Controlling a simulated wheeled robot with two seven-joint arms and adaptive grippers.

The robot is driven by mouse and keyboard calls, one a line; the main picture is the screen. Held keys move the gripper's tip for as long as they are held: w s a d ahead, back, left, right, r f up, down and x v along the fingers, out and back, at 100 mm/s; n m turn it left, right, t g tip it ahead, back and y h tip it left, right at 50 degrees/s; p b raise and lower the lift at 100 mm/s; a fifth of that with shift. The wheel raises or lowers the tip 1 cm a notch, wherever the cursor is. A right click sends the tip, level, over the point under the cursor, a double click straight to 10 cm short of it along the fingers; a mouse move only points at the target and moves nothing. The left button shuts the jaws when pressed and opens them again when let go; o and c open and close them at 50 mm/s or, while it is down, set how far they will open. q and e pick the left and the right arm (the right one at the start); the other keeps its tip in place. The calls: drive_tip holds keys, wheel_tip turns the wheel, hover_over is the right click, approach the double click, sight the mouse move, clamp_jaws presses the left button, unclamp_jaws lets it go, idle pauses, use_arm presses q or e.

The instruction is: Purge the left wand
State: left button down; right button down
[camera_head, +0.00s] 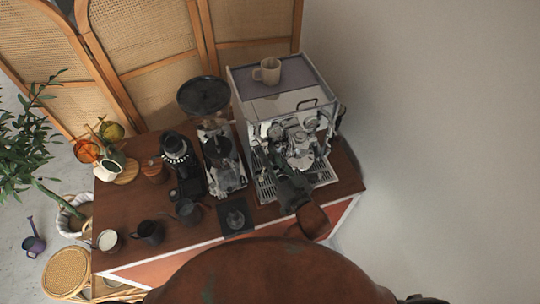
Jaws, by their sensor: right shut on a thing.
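The espresso machine (281,104) stands at the right end of the cart, its front with gauges and group head facing me. My right gripper (266,156) reaches up from the front to the machine's left front side. It is shut on a small part there, which looks like the left wand's knob; its fingers cover most of that part. The left wand itself cannot be made out behind the gripper. No steam or water is visible. My left gripper is not in view.
A cup (267,71) stands on the machine. A grinder (217,145) is to its left, beside a black tamping mat (236,217). Dark pitchers (150,232) and a white-filled cup (108,240) stand at the front left. A plant (25,150) is left of the cart.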

drive_tip(key=shift+w+r+g+h+p, duration=0.1)
drive_tip(key=shift+r+g+h+p, duration=0.55)
drive_tip(key=shift+p, duration=3.15)
drive_tip(key=shift+a+r+m+g+p, duration=0.1)
drive_tip(key=shift+r+m+g+p, duration=0.2)
drive_tip(key=shift+g, duration=0.55)
drive_tip(key=shift+w+r+g+h, duration=0.15)
drive_tip(key=shift+g+h, duration=0.2)
drive_tip(key=shift+g, duration=0.25)
drive_tip(key=shift+w+r+g+h, duration=0.15)
drive_tip(key=shift+g+h, duration=0.15)
drive_tip(key=shift+g, duration=0.3)
drive_tip(key=c, duration=1.8)
unclamp_jaws()
drive_tip(key=shift+o, duration=0.2)
drive_tip(key=v, duration=0.7)
drive_tip(key=shift+r, duration=0.15)
